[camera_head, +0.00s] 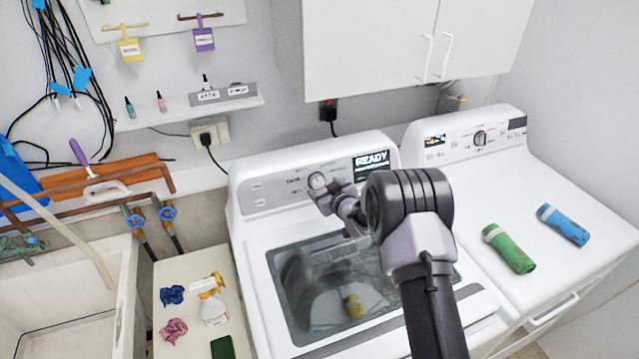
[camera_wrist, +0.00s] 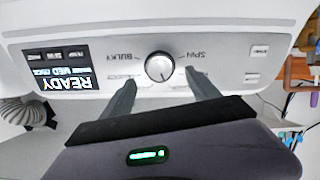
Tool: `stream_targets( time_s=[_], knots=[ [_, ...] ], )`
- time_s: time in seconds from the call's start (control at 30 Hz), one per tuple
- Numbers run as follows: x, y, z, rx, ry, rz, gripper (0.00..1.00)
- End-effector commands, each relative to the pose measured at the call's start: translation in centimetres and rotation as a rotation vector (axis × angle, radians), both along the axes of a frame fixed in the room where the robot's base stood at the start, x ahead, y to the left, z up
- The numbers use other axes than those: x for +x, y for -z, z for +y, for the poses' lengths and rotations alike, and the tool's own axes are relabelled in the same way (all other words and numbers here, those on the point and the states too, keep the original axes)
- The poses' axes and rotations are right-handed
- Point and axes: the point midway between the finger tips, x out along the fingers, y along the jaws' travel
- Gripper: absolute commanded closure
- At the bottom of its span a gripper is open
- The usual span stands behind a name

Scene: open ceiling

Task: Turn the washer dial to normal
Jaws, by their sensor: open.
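The washer dial (camera_head: 317,181) is a round silver-white knob on the panel of the left machine, the washer (camera_head: 250,261). In the wrist view the picture is upside down, and the dial (camera_wrist: 159,67) sits between the labels BULKY and SPIN. Other labels around it are partly hidden or too small to read, and its setting is unclear. My gripper (camera_wrist: 160,78) is open and empty, its two fingertips apart on either side of the dial's near edge. In the head view my gripper (camera_head: 331,197) is close in front of the dial; contact cannot be told.
The washer's display (camera_head: 372,163) reads READY. A white wall cabinet (camera_head: 350,47) hangs above.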

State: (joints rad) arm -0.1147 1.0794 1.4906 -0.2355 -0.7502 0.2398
Motion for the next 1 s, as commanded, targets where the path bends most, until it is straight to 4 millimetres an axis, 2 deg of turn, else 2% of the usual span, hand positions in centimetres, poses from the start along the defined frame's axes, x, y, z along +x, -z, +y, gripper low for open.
stream_targets(
  time_s=[0.1, 0.2, 0.33, 0.6, 0.67, 0.93, 1.0],
  knots=[
    [2.2, 1.1, 0.9, 0.001, 0.0, 0.0, 0.3],
    [3.5, 1.6, 1.5, 0.0, 0.0, -0.001, 0.3],
    [4.4, 1.9, 1.8, 0.001, 0.0, 0.0, 0.3],
    [4.6, 2.0, 1.9, 0.0, 0.001, 0.001, 0.3],
    [4.6, 2.0, 1.8, 0.0, 0.001, 0.001, 0.4],
    [4.5, 2.0, 1.8, 0.001, 0.0, 0.0, 0.92],
    [4.6, 2.0, 1.8, 0.002, 0.001, 0.001, 0.92]
  ],
)
